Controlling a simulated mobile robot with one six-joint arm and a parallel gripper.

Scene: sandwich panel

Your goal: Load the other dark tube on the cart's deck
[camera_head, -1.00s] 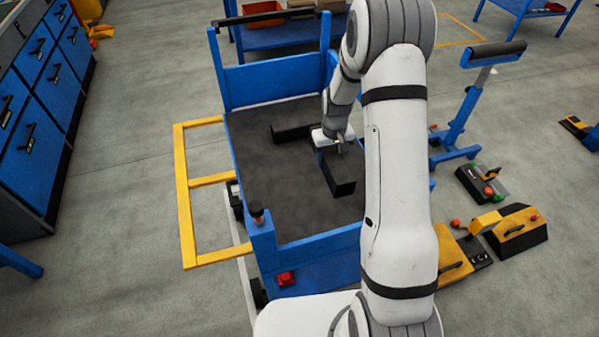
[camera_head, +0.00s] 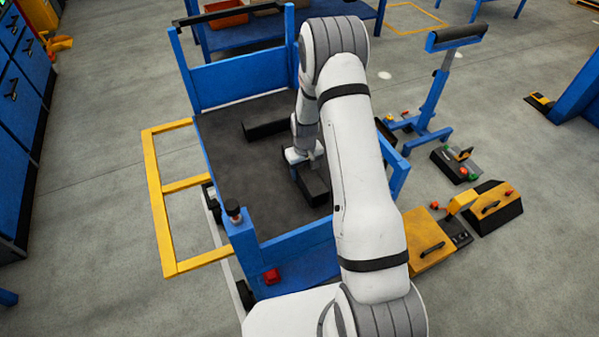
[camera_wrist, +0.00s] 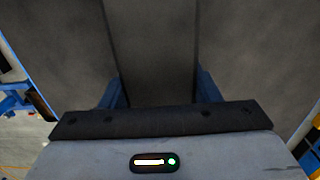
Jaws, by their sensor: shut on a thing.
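My gripper (camera_head: 304,160) is over the right half of the cart's dark deck (camera_head: 240,190). It is shut on a dark tube (camera_head: 313,186), whose near end shows below the gripper in the head view. In the wrist view the tube (camera_wrist: 150,45) runs away between the two blue fingers (camera_wrist: 160,90). The tube lies flat, at or just above the deck; I cannot tell if it touches. Another dark tube (camera_head: 265,129) lies on the deck farther back, partly hidden by my arm.
The cart has a blue back frame (camera_head: 237,75), a blue front panel (camera_head: 300,245) and a yellow side frame (camera_head: 160,215). A blue stand (camera_head: 432,105) and yellow-and-black gear (camera_head: 430,245) are on the floor at right. A blue bench (camera_head: 255,30) stands behind.

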